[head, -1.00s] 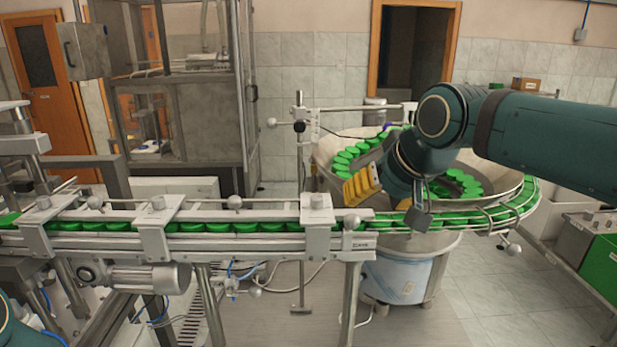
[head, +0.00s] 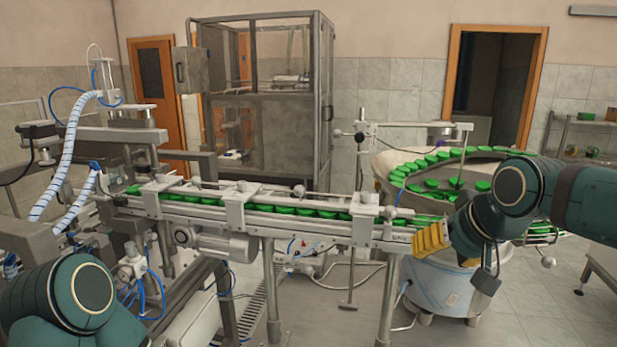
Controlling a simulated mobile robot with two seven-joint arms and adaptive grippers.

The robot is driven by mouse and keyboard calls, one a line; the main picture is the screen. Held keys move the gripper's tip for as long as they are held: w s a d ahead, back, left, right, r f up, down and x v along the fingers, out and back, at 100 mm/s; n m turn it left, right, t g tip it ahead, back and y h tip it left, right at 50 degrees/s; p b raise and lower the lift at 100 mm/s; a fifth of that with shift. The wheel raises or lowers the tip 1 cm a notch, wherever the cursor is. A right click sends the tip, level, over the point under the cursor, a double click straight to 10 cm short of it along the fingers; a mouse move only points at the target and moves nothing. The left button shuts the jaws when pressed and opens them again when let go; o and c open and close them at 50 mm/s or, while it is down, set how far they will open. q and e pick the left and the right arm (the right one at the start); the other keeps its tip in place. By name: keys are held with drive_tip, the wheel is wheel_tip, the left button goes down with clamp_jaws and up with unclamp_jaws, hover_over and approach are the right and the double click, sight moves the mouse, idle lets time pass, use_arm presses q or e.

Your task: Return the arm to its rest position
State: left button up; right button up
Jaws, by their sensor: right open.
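My right arm comes in from the right edge. Its gripper (head: 432,238) has yellow fingers and points left, in front of the right end of the conveyor (head: 330,229) and the near side of the cap feeder bowl (head: 383,177). The gripper is open, and no cap shows between its fingers. It hides part of the conveyor end and bowl rim. My left arm shows at the bottom left, but its gripper is out of view.
Green caps (head: 293,210) sit in a row along the conveyor rails, and several more lie in the bowl. A metal stand (head: 362,215) rises behind the conveyor. A glazed machine cabinet (head: 265,130) stands at the back.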

drive_tip(key=w+a+f+g+b, duration=0.1)
drive_tip(key=w+f, duration=0.2)
drive_tip(key=f, duration=0.2)
drive_tip(key=w+a+f, duration=0.2)
drive_tip(key=f, duration=0.4)
drive_tip(key=s+a+f+g+y+b, duration=0.1)
drive_tip(key=a+f, duration=0.2)
drive_tip(key=f, duration=0.8)
drive_tip(key=s+a+f+g+y+b, duration=0.1)
drive_tip(key=s+a+f+b, duration=0.1)
drive_tip(key=f, duration=0.9)
use_arm(q)
wheel_tip(320, 180, down, 8)
drive_tip(key=b, duration=0.2)
drive_tip(key=shift+w+f+b, duration=0.2)
drive_tip(key=shift+w+b, duration=0.2)
use_arm(e)
drive_tip(key=s+a+f+g, duration=0.1)
drive_tip(key=s+a+f, duration=0.1)
drive_tip(key=s+f, duration=0.5)
drive_tip(key=s+a+f, duration=0.2)
drive_tip(key=s+f, duration=0.5)
drive_tip(key=f, duration=0.8)
drive_tip(key=shift+m+g, duration=0.4)
